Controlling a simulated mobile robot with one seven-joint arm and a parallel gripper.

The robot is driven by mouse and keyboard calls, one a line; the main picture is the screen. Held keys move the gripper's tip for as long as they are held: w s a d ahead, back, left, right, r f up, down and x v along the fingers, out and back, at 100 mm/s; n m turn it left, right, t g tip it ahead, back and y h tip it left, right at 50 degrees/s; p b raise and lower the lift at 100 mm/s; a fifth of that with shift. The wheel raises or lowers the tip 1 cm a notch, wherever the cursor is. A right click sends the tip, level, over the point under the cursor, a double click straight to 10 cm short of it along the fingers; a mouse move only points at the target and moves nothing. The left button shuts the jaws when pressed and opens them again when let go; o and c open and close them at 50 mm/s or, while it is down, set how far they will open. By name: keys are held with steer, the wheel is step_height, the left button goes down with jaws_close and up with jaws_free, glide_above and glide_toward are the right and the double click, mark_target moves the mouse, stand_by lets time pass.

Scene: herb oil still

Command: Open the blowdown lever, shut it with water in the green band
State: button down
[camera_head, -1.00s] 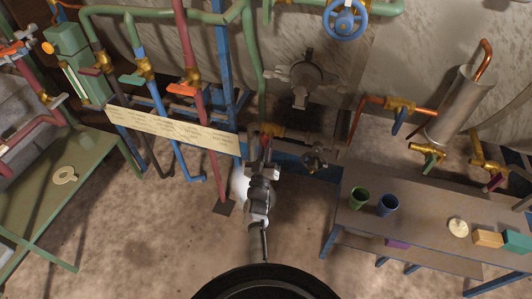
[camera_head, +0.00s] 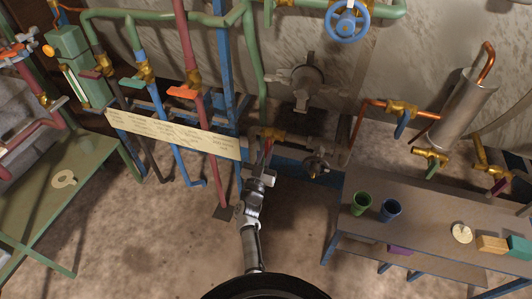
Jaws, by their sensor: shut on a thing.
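The blowdown lever (camera_head: 267,146) is a small reddish handle at a brass valve (camera_head: 271,134) on the low pipe, in the middle of the head view. My gripper (camera_head: 265,158) reaches up to it from below and is shut on it. The fingers and wrist hide much of the lever, so its exact angle is hard to tell. A slim sight glass (camera_head: 75,84) stands beside the green box at the far left. It is too small to read its water level or a green band.
A long lettered sign (camera_head: 172,134) hangs left of my arm, before red and blue pipes. A handwheel valve (camera_head: 317,166) sits close on the right. The right bench (camera_head: 430,210) holds cups and blocks. The left green table (camera_head: 40,190) holds a ring-shaped piece. Floor between is clear.

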steer(key=c, duration=1.5)
jaws_free()
steer(key=shift+o, duration=0.2)
steer(key=v, duration=0.7)
steer(key=shift+s+p, duration=0.25)
steer(key=shift+p, duration=0.2)
steer(key=shift+a+f, duration=0.1)
steer(key=shift+f, duration=0.05)
